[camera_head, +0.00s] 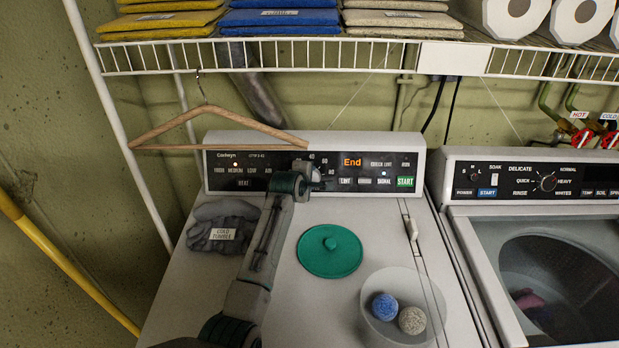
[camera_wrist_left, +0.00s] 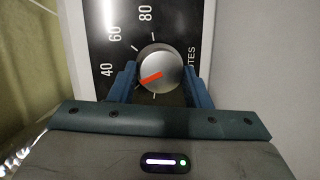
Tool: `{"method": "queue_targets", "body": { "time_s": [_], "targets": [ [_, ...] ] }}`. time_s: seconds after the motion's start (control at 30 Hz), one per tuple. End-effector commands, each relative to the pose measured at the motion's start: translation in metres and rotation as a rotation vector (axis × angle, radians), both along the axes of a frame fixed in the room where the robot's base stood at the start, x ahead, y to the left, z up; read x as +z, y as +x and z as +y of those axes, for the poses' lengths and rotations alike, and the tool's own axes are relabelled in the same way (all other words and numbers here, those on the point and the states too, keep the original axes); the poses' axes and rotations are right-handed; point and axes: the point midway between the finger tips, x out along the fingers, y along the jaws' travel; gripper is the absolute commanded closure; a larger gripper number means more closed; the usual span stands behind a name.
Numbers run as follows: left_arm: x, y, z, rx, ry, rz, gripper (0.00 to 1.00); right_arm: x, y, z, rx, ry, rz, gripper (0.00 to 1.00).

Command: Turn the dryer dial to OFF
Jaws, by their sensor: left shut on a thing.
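The dryer dial (camera_wrist_left: 160,64) is a round silver knob with a red pointer on the dryer's black control panel (camera_head: 232,172). In the left wrist view the pointer slants to the lower left, below the printed 40. Marks 40, 60 and 80 show; an OFF label cannot be made out. My left gripper (camera_wrist_left: 160,84) has its blue fingers on either side of the dial, shut on it. In the head view my left gripper (camera_head: 300,183) reaches the panel and partly hides the dial (camera_head: 314,173). My right gripper is in neither view.
The dryer display (camera_head: 352,162) reads "End". On the dryer top are a grey cloth (camera_head: 205,232), a green lid (camera_head: 330,251) and a bowl (camera_head: 372,328) with two balls. A washer (camera_head: 465,222) stands at the right.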

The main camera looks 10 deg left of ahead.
Motion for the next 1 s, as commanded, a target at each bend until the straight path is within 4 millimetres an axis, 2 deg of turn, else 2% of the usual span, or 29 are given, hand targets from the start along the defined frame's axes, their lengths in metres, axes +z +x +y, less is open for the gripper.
{"method": "queue_targets", "body": {
  "time_s": [0.63,1.0],
  "targets": [
    [-0.0030,-0.0018,0.0001,0.267,-0.541,-0.111,0.79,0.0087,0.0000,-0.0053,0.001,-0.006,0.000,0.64],
    [-0.0048,-0.0021,-0.0011,0.388,-0.790,-0.162,0.79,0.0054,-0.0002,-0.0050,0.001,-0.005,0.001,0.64]
  ]
}}
